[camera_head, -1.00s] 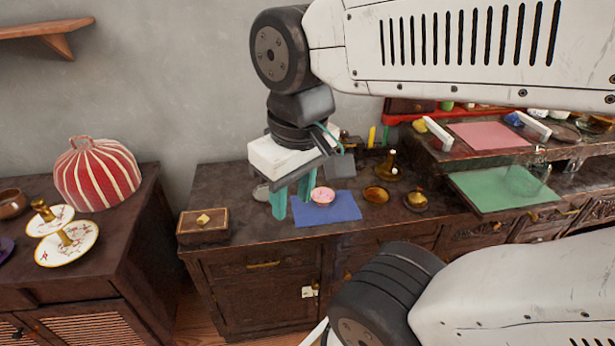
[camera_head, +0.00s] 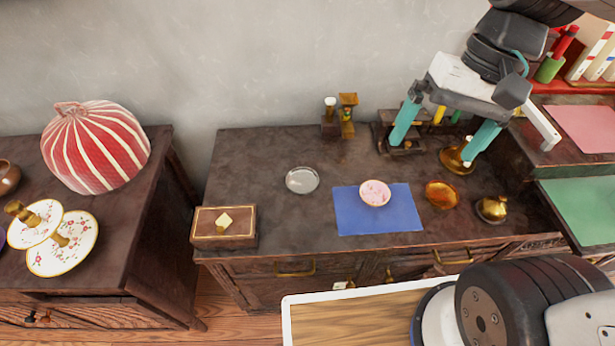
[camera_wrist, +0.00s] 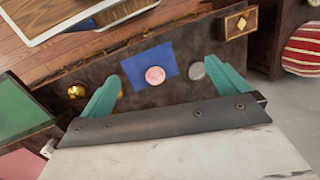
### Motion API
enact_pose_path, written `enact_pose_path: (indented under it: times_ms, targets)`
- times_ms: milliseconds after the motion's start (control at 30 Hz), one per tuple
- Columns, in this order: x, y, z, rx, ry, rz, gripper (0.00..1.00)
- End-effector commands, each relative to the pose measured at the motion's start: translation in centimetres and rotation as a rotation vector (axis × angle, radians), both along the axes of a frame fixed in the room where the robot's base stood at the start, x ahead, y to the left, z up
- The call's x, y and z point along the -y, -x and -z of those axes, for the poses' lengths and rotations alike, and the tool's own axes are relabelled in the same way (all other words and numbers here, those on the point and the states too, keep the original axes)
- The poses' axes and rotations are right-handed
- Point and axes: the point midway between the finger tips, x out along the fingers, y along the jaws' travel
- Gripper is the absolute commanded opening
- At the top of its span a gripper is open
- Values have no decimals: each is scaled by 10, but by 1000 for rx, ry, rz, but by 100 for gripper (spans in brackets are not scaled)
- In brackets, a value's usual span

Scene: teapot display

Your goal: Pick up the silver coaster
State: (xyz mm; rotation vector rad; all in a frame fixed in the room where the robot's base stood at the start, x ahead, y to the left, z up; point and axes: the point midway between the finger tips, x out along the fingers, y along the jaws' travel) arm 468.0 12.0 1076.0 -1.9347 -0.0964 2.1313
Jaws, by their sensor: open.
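The silver coaster (camera_head: 302,180) is a small round grey disc lying flat on the dark wooden cabinet top, left of the blue mat. In the wrist view the coaster (camera_wrist: 197,71) shows beside the inner side of one teal finger, partly overlapped by it. My gripper (camera_head: 434,148) is open and empty, with its two teal fingers spread. It hangs above the right part of the cabinet, well to the right of the coaster. In the wrist view my gripper (camera_wrist: 166,90) spans the mat from above.
A pink bowl (camera_head: 374,193) sits on the blue mat (camera_head: 350,218). A wooden box (camera_head: 224,228) stands at front left. Brass pieces, including a golden dish (camera_head: 441,194), stand at right. A small dark stand (camera_head: 331,126) is at the back. Cabinet top around the coaster is clear.

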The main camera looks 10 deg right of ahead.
Motion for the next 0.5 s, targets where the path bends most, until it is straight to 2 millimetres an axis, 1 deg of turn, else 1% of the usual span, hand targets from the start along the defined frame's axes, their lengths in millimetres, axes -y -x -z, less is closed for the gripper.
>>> enact_pose_path:
  times_ms: [33,167,267,367,467,500]
  targets:
    - [-7,-13,9,-59,-50,38,100]
    - [-29,-46,31,-186,-181,147,100]
    - [-45,-73,50,-281,-276,241,100]
    - [-58,-99,74,-377,-364,344,100]
    - [-70,-125,103,-470,-444,455,100]
    - [-74,-135,116,-506,-474,502,100]
